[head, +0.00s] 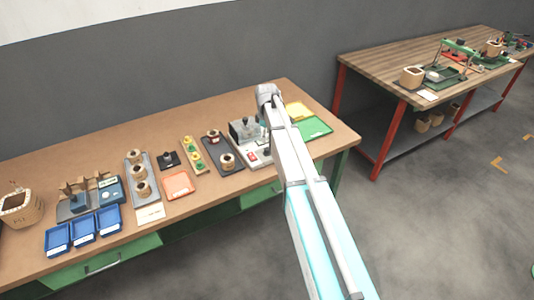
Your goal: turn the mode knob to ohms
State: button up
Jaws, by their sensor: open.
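I cannot make out the mode knob for certain at this size. A small blue device with a dark panel (111,191) stands at the left of the brown workbench (60,178); it may be a meter. A light grey unit with a red part (252,157) stands at the right of the bench, partly behind my arm. My arm reaches from the lower right over the right part of the bench, near the grey unit and well to the right of the blue device. My gripper's fingers are hidden behind the arm.
Three blue bins (83,231) line the front left edge. A grey tray with coils (154,168), an orange tray (179,185) and a green-yellow strip (192,156) lie mid-bench. A green tray (316,128) is right of my arm. A wooden table (382,70) stands farther right.

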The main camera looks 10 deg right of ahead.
aim_at(267, 149)
jog(key=shift+f+b, duration=3.6)
jog(key=shift+f, duration=0.25)
grip_shut()
